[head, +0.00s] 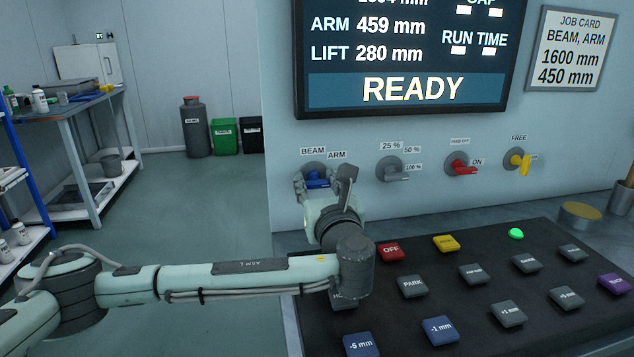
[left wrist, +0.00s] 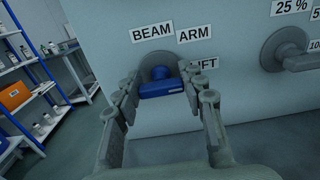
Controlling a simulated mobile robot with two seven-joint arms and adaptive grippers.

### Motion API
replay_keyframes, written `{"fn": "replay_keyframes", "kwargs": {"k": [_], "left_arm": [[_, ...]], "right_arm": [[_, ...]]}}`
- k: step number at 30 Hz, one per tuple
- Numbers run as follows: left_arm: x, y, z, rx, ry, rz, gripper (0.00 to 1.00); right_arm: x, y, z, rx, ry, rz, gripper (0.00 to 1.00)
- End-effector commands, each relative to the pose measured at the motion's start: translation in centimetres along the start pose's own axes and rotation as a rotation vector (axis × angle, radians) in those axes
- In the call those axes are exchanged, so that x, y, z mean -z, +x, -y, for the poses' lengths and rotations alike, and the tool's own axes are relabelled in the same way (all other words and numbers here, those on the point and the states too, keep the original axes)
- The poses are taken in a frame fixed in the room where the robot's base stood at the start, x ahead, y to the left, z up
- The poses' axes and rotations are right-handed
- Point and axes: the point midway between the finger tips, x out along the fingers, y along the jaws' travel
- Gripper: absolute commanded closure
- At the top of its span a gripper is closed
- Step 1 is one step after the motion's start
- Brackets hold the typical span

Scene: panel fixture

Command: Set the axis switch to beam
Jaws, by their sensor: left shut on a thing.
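The axis switch is a blue knob (head: 317,181) on a round grey base on the wall panel, with BEAM and ARM labels above it. In the left wrist view the blue knob (left wrist: 161,88) lies nearly level, and a partly hidden LIFT label (left wrist: 204,64) is at its right. The BEAM label (left wrist: 152,30) is above and slightly left; the ARM label (left wrist: 194,34) is above right. I cannot tell surely which label the knob points to. My left gripper (head: 322,179) is shut on the knob, a finger on each side, also in the wrist view (left wrist: 159,84). My right gripper is not in view.
Grey (head: 394,170), red (head: 461,167) and yellow (head: 521,162) switches are to the right. A button console (head: 470,300) is below. The screen (head: 410,55) reads READY, ARM 459 mm, LIFT 280 mm. The job card (head: 568,48) reads BEAM, ARM, 1600 mm, 450 mm.

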Motion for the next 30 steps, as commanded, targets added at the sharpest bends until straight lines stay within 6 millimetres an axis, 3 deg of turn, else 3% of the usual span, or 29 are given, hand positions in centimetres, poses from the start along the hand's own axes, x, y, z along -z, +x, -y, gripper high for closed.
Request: {"fn": "replay_keyframes", "kwargs": {"k": [30], "left_arm": [[0.2, -0.1, -0.2, 0.0, -0.573, -0.004, 0.89]], "right_arm": [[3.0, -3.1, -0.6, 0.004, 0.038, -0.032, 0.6]]}}
